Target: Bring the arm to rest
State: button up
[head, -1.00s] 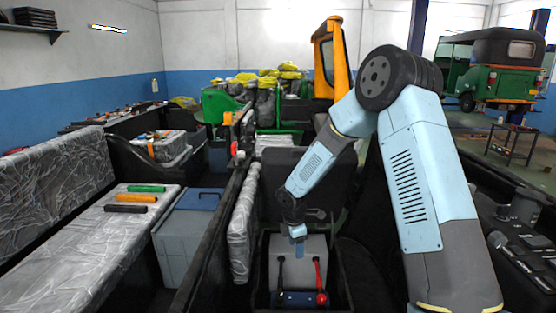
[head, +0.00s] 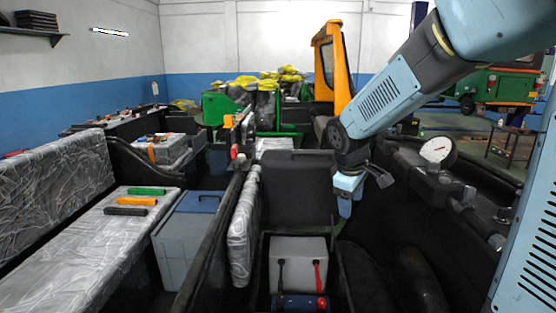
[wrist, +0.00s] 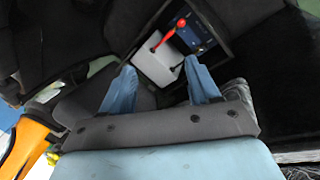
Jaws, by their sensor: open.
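My gripper (head: 345,205) hangs at the end of my blue and dark grey arm, right of centre in the head view. It is up and to the right of the open compartment, with nothing in it. In the wrist view my two blue fingers (wrist: 160,90) are spread apart. Between and beyond them are the pale grey box (wrist: 158,62) and a red-handled lever (wrist: 168,34), both some way from the fingertips. In the head view the same grey box (head: 298,262) stands in the compartment.
A red lever (head: 319,285) and a black one stand in front of the box. An upright black lid panel (head: 296,185) is behind it. A round white gauge (head: 436,150) stands right of my gripper. Green, orange and black handles (head: 136,200) lie on the wrapped bench at left.

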jog(key=s+d+r+m+t, duration=0.1)
jog(key=s+r+m, duration=0.2)
jog(key=s, duration=0.4)
jog(key=s+d+r+m+y, duration=0.1)
jog(key=s+d+r+m, duration=0.1)
jog(key=s, duration=0.5)
jog(key=s+d+r+m+t+y, duration=0.1)
jog(key=s+r+m, duration=0.2)
jog(key=s+m, duration=0.2)
jog(key=shift+s+d+r+t, duration=0.3)
jog(key=shift+s+d+r, duration=0.1)
jog(key=shift+s, duration=0.6)
